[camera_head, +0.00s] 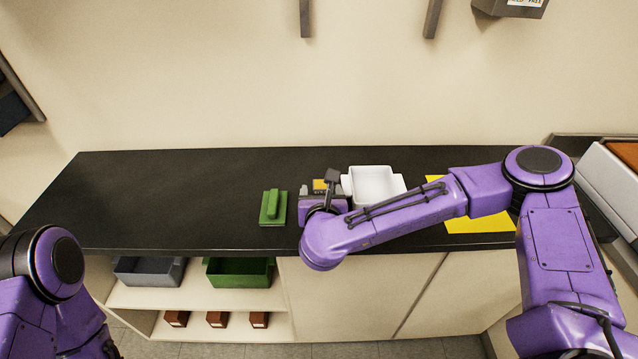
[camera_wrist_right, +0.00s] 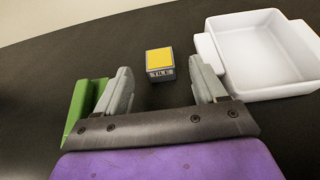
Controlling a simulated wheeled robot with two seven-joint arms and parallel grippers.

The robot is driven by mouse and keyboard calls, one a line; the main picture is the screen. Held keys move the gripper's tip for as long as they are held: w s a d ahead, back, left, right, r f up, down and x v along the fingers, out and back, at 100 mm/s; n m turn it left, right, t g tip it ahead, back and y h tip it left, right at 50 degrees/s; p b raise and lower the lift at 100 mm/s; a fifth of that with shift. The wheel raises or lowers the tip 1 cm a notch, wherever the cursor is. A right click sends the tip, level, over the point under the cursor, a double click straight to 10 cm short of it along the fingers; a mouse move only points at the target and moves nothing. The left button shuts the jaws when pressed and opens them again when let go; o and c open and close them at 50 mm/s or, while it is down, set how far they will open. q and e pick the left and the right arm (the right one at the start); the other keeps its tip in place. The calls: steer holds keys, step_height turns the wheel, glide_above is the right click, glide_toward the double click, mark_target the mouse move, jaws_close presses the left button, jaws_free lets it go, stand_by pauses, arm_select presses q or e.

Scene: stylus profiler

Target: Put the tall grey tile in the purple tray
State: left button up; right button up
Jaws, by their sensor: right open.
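A small grey block with a yellow top (camera_wrist_right: 159,60) and a label that seems to read "TILE" stands on the dark counter. Its yellow top also shows in the head view (camera_head: 320,185), partly hidden by my right gripper. My right gripper (camera_head: 322,191) is open and points toward the block. In the right wrist view, the open fingers (camera_wrist_right: 160,68) stand to either side of the block, which appears beyond them and clear of both. No purple tray shows; a white tray with side handles (camera_head: 374,184) stands just right of the block. My left gripper is out of view.
A green piece with a raised bar (camera_head: 272,207) lies left of my right gripper. A yellow sheet (camera_head: 480,225) lies to the right, partly under my arm. Grey (camera_head: 150,271) and green (camera_head: 240,274) bins sit on the shelf below. The counter's left part is clear.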

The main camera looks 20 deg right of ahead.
mark_target(321, 186)
steer(key=p+x, duration=0.2)
steer(key=x, duration=0.4)
steer(key=shift+a+f, duration=0.1)
steer(key=shift+s, duration=0.1)
steer(key=c, duration=1)
steer(key=shift+c, duration=0.8)
